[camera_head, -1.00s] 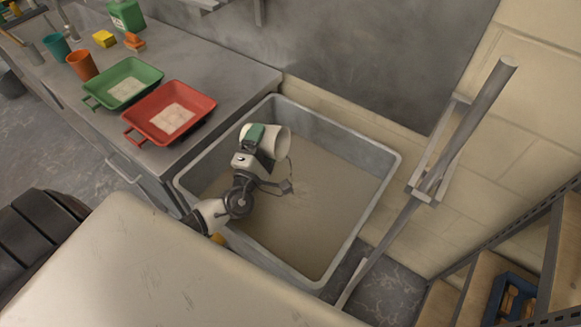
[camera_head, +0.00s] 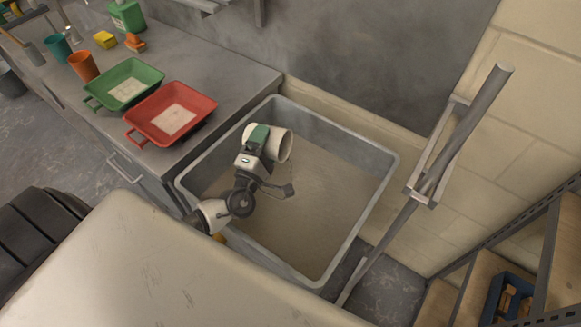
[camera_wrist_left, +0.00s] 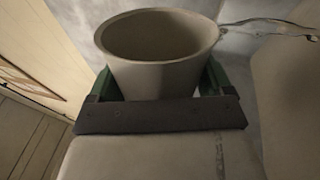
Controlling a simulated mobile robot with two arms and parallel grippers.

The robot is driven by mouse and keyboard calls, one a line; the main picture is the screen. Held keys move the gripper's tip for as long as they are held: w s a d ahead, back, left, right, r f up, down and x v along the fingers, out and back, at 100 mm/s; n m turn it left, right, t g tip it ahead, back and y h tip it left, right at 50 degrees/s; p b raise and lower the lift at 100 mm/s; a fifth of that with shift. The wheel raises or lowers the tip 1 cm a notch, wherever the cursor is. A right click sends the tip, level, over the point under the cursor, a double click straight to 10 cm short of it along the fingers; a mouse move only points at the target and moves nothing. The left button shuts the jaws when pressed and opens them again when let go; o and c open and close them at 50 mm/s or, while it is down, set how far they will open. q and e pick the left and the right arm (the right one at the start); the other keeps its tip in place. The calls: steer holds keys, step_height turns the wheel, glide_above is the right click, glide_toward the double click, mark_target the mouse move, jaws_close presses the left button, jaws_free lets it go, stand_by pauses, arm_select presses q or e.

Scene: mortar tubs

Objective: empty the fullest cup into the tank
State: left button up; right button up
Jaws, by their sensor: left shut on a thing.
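The tank (camera_head: 375,214) is a grey rectangular tub with a beige-grey fill at its bottom. My left gripper (camera_head: 260,138) has green fingers and is shut on a cream cup (camera_head: 281,146), above the tank's interior. The cup lies tipped on its side, its mouth toward the right. In the left wrist view the cup (camera_wrist_left: 155,75) sits between both fingers; its visible inner wall is bare, and its bottom is hidden. A thin glossy streak (camera_wrist_left: 268,22) runs right from near its rim. An orange cup (camera_head: 83,66) and a teal cup (camera_head: 57,46) stand on the bench; their contents cannot be told.
A red tray (camera_head: 205,103) and a green tray (camera_head: 152,72), each with a pale patch inside, sit on the grey bench (camera_head: 235,75) left of the tank. A slanted grey pole (camera_head: 480,110) stands at the right, beside wooden shelving (camera_head: 480,270).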

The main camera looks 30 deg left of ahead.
arm_select(q)
steer(key=shift+d+r+m+p, duration=0.1)
steer(key=shift+r+m+p, duration=0.1)
steer(key=shift+m+p, duration=0.15)
steer(key=shift+d+f+m+h, duration=0.25)
steer(key=shift+m+h, duration=0.15)
steer(key=shift+m, duration=0.35)
